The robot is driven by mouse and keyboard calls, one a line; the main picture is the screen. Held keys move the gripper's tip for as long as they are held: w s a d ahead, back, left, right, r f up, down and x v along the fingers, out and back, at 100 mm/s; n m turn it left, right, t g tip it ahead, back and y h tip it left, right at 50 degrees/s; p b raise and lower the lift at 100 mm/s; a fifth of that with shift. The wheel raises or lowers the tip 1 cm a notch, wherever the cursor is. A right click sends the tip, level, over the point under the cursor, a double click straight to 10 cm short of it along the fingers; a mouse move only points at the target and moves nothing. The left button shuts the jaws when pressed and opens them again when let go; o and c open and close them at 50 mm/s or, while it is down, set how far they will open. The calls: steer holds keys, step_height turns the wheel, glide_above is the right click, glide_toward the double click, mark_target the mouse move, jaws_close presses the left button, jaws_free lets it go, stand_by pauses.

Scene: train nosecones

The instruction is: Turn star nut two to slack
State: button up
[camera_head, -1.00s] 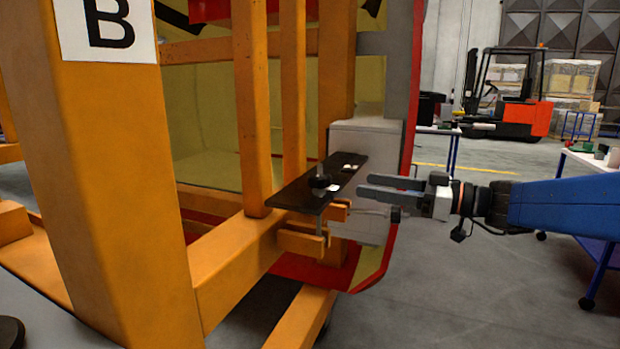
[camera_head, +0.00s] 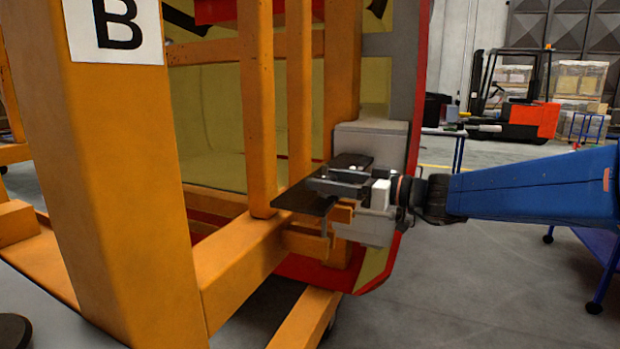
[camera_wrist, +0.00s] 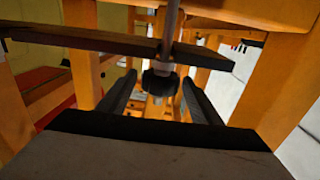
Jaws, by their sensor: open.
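The star nut (camera_wrist: 160,83) is a dark knob on a thin upright rod (camera_wrist: 173,22), seen in the wrist view. It appears between the two fingers of my gripper (camera_wrist: 158,78), with a gap on each side. In the head view my gripper (camera_head: 318,182) is open and lies over the dark clamp plate (camera_head: 300,198); the nut is hidden there behind the fingers. The plate also crosses the wrist view (camera_wrist: 90,41). I cannot tell how tight the nut is or whether a finger touches it.
Orange frame posts (camera_head: 257,120) stand left of the plate, and a thick post (camera_head: 125,180) carries a B sign (camera_head: 115,25). A grey block (camera_head: 372,138) and the red-edged nosecone shell are behind. Open floor (camera_head: 450,290) lies to the right.

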steer(key=shift+x, duration=2.35)
steer(key=c, duration=1)
steer(key=shift+c, duration=0.2)
steer(key=shift+n+g, duration=0.4)
steer(key=shift+g, duration=0.2)
steer(key=n+g, duration=0.1)
steer(key=g+y, duration=0.1)
steer(key=shift+s+n+g, duration=0.3)
steer(key=shift+n, duration=0.1)
steer(key=n+g, duration=0.1)
steer(key=g, duration=0.2)
steer(key=s+n+g, duration=0.1)
steer(key=n+g, duration=0.1)
steer(key=shift+a+n+g, duration=0.1)
steer(key=shift+n+g, duration=0.2)
steer(key=shift+g, duration=0.1)
steer(key=n+g+h, duration=0.1)
steer(key=n+g, duration=0.1)
steer(key=s+n+g+h, duration=0.1)
steer(key=n+g, duration=0.1)
steer(key=g, duration=0.1)
steer(key=s+n+g+h, duration=0.1)
steer(key=n+g, duration=0.1)
steer(key=g, duration=0.1)
steer(key=shift+s+d, duration=0.1)
steer(key=shift+d, duration=0.25)
steer(key=shift+g+h, duration=0.3)
steer(key=shift+g, duration=0.1)
